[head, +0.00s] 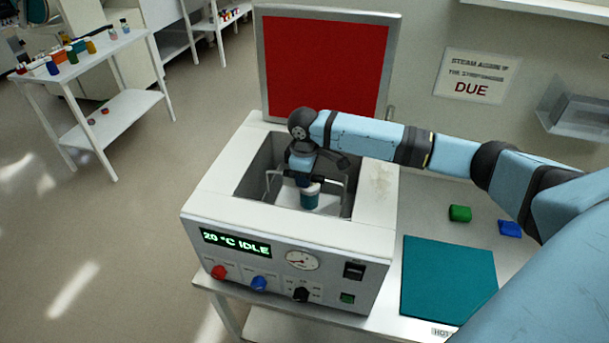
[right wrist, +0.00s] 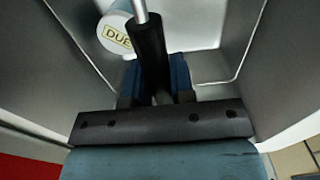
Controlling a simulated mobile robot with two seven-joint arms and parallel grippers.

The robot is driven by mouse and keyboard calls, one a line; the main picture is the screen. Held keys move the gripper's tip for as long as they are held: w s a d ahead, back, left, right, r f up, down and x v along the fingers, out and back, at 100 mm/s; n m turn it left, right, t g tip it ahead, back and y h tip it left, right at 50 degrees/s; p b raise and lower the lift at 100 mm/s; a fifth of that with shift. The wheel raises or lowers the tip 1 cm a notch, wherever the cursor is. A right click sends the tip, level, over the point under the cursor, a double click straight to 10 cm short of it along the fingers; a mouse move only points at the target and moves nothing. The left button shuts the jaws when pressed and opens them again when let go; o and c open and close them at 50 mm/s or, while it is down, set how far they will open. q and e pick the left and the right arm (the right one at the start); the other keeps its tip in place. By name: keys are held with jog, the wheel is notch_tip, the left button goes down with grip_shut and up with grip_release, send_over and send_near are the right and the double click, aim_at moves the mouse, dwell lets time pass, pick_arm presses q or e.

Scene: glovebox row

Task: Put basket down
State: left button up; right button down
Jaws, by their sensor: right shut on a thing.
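My right gripper (head: 303,181) reaches down into the open chamber of the white steriliser (head: 223,190). It is shut on the basket's handle, whose dark grip (right wrist: 150,55) shows between the fingers in the right wrist view. The basket (head: 268,180) is a thin wire frame inside the chamber walls. I cannot tell whether the basket touches the chamber floor. My left gripper is not in view.
The steriliser's red-faced lid (head: 325,65) stands open behind the chamber. Its display (head: 235,243) reads 20 °C IDLE. To the right are a teal mat (head: 448,278), a green block (head: 460,213) and a blue block (head: 510,228). A cart with bottles (head: 85,55) stands far left.

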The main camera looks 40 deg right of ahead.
jog(key=c, duration=1)
grip_release()
notch_tip(320, 180, up, 12)
jog(key=shift+r+b, duration=0.1)
jog(key=shift+b, duration=0.45)
